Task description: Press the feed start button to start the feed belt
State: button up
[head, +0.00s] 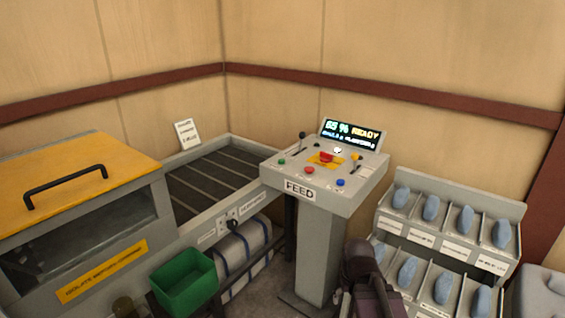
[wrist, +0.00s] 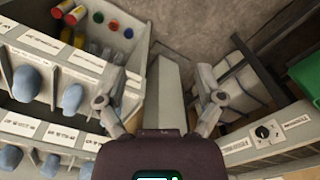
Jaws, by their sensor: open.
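The grey feed console (head: 319,195) stands on a pedestal in the middle of the head view, with a "FEED" label on its front. Its sloped top carries a small green button (head: 282,162), a red button (head: 309,170), a blue button (head: 340,182) and a large red button on a yellow plate (head: 326,157). The button lettering is too small to read. My gripper (wrist: 160,97) is open and empty in the wrist view, fingers wide apart, with a grey post beyond them. In the head view my dark arm shows low, right of the pedestal, apart from the buttons.
The feed belt (head: 205,180) lies left of the console, beside a yellow-topped cabinet (head: 75,180). A green bin (head: 184,282) stands in front. A rack (head: 450,210) with several blue-grey objects stands close on the right. The display (head: 350,134) reads "65% READY".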

grip_shut()
dwell(1.4)
